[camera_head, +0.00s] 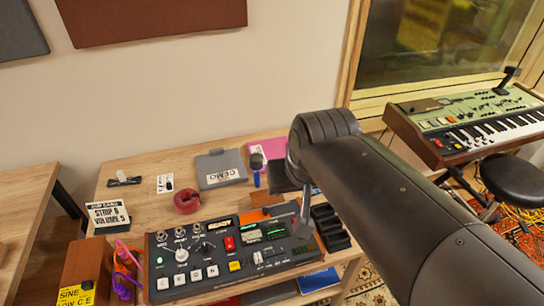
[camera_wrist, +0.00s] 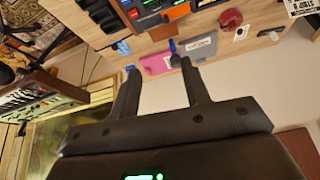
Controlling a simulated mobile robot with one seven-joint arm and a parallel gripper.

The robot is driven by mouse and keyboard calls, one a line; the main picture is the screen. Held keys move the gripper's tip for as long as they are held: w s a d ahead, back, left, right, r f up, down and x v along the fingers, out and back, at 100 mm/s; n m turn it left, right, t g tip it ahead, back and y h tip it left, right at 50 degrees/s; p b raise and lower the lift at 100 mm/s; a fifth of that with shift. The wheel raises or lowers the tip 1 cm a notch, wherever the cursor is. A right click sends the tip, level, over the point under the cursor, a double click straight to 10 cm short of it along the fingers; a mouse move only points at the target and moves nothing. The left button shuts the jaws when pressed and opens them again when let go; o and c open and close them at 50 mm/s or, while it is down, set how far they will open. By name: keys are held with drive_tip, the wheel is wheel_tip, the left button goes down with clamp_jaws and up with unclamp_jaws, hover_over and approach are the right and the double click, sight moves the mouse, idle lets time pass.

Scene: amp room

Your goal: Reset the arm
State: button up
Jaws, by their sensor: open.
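My arm (camera_head: 400,195) reaches in from the lower right of the head view, and its rounded dark joint is over the right part of the wooden desk (camera_head: 120,180). My gripper (camera_wrist: 159,70) shows in the wrist view with two dark fingers spread apart. Nothing is between the fingers. In the head view the gripper is mostly hidden by the arm, so its height over the desk is hard to tell.
A control box (camera_head: 235,250) with knobs and lit buttons stands at the desk front. A red tape roll (camera_head: 187,201), grey folder (camera_head: 220,168) and black tray (camera_head: 330,227) lie near it. A keyboard (camera_head: 480,120) and stool (camera_head: 515,178) stand right.

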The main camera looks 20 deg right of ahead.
drive_tip(key=shift+s+a+f+n, duration=0.1)
drive_tip(key=shift+s+a+n, duration=0.15)
drive_tip(key=shift+s, duration=0.3)
drive_tip(key=shift+s+a+f+n, duration=0.1)
drive_tip(key=shift+s+n, duration=0.25)
drive_tip(key=shift+s, duration=0.15)
